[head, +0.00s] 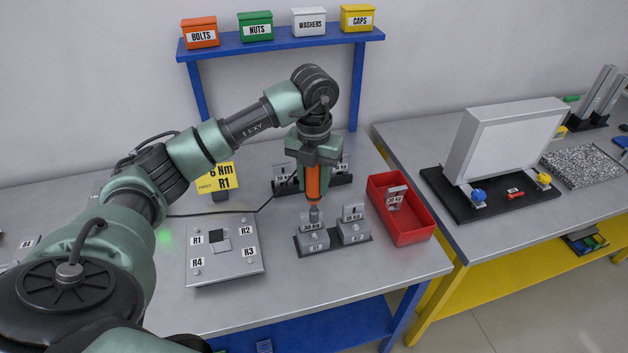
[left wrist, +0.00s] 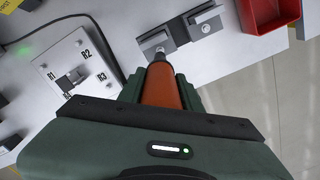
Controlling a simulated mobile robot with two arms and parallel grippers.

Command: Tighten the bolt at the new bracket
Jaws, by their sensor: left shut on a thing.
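My left gripper (head: 313,160) is shut on an orange electric driver (head: 313,183), which also shows in the left wrist view (left wrist: 160,85). The driver points down at the left grey bracket (head: 314,234), labelled about 30 Kg. Its tip is at the bracket's upper part; I cannot tell whether it touches a bolt. A second grey bracket (head: 354,228), labelled about 15 Kg, stands to the right on the same black base (head: 333,246). In the left wrist view, a round bolt-like end (left wrist: 159,49) shows just beyond the driver. My right gripper is not in view.
A plate (head: 224,268) marked R1 to R4 lies left, before a yellow card (head: 216,177) reading 6 Nm, R1. A red bin (head: 408,228) with a bracket inside stands right. A dark holder with brackets sits behind. A lightbox frame (head: 512,140) occupies the right bench.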

